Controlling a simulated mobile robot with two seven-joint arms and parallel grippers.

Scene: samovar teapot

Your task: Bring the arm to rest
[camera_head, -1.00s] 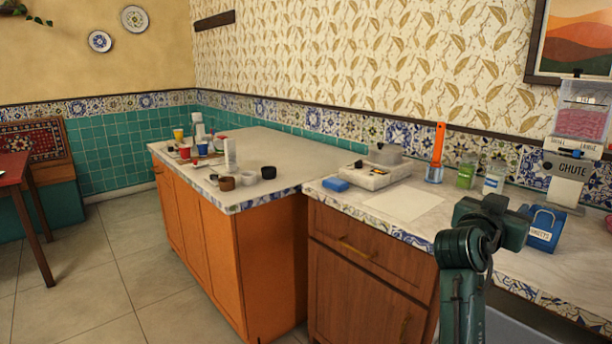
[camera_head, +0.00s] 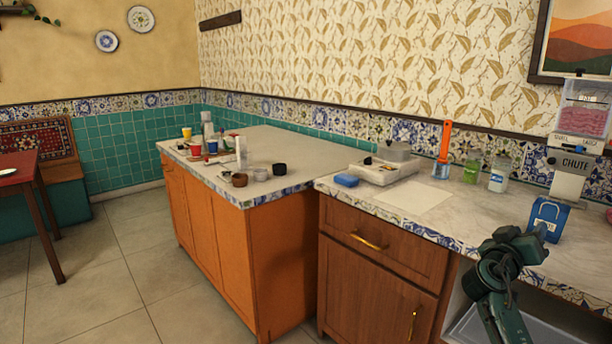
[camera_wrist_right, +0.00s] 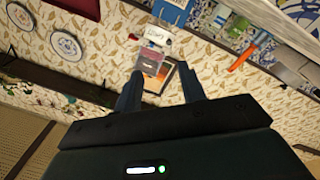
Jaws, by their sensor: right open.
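My right arm, dark green, comes in from the lower right of the head view, and its gripper (camera_head: 522,244) is over the front part of the right counter, in front of the blue bag (camera_head: 546,216). In the right wrist view my right gripper (camera_wrist_right: 160,84) is open, with its two dark fingers apart and nothing between them. That view is steeply tilted and shows wall, plates and the framed picture beyond the fingers. My left gripper is in neither view.
The right counter (camera_head: 470,215) holds a white tray (camera_head: 385,170), a blue sponge (camera_head: 346,180), an orange-handled tool (camera_head: 443,150), jars and a chute dispenser (camera_head: 571,172). Cups and small bowls stand on the left counter (camera_head: 275,150). Open shelf space lies below the right arm.

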